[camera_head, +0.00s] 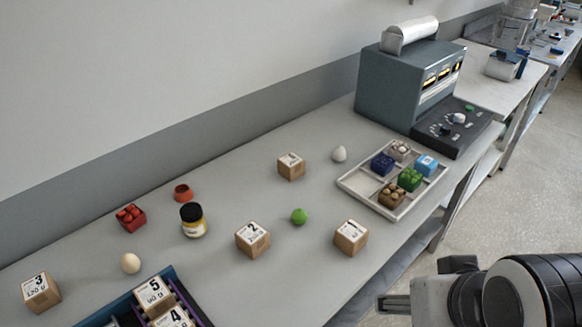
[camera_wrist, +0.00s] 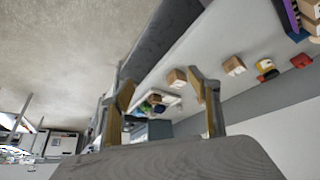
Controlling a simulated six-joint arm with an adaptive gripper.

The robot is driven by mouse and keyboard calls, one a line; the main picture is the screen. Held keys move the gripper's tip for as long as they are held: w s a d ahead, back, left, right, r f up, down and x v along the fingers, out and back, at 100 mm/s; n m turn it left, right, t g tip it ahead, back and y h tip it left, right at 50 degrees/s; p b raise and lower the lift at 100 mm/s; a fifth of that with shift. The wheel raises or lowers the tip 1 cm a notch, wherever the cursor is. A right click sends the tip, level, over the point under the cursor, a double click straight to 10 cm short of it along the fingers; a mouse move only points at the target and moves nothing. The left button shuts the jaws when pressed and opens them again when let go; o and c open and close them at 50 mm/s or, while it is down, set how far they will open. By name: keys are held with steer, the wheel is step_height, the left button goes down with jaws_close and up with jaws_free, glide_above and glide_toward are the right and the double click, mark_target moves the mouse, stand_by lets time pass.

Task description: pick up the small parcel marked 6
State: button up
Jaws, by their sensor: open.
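Small brown parcels with white labels are spread on the grey table. The mark on the far-middle parcel (camera_head: 291,167) is too small to read surely, so I cannot tell if it is the 6. Another parcel (camera_head: 351,238) at the right shows a partly readable mark, perhaps a 1. Other parcels read 2 (camera_head: 252,239), 3 (camera_head: 41,292), 5 (camera_head: 154,296) and 4 (camera_head: 172,318); the last two sit in a dark crate (camera_head: 100,318). My gripper (camera_wrist: 163,92) is open and empty, apart from every parcel. In the head view my arm is at the lower right, off the table's front edge.
A divided tray (camera_head: 351,182) holds several small items, beside a grey machine (camera_head: 391,88).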

steer(key=w+d+r+n+t, duration=0.1)
steer(key=w+r+t, duration=0.15)
steer(key=w, duration=1.55)
steer(key=w+d+r+n+t, duration=0.1)
steer(key=w+n+t, duration=0.15)
steer(key=w, duration=1.45)
steer(key=n+y, duration=0.4)
steer(key=y, duration=0.2)
glide_above(296, 164)
steer(key=s+d, duration=0.4)
steer(key=d, duration=0.4)
step_height(296, 164, down, 13)
steer(key=a+f+y, duration=0.1)
steer(key=f, duration=0.1)
steer(key=a+f+y, duration=0.1)
steer(key=f, duration=0.1)
steer(key=a+f+n, duration=0.1)
steer(key=a, duration=0.1)
steer(key=shift+w+f+y, duration=0.35)
steer(key=shift+f+y, duration=0.05)
steer(key=shift+s+a+f+g, duration=0.1)
steer(key=shift+a+f+g, duration=0.2)
steer(key=shift+g, duration=0.1)
steer(key=shift+x, duration=1.3)
steer(key=shift+r, duration=0.1)
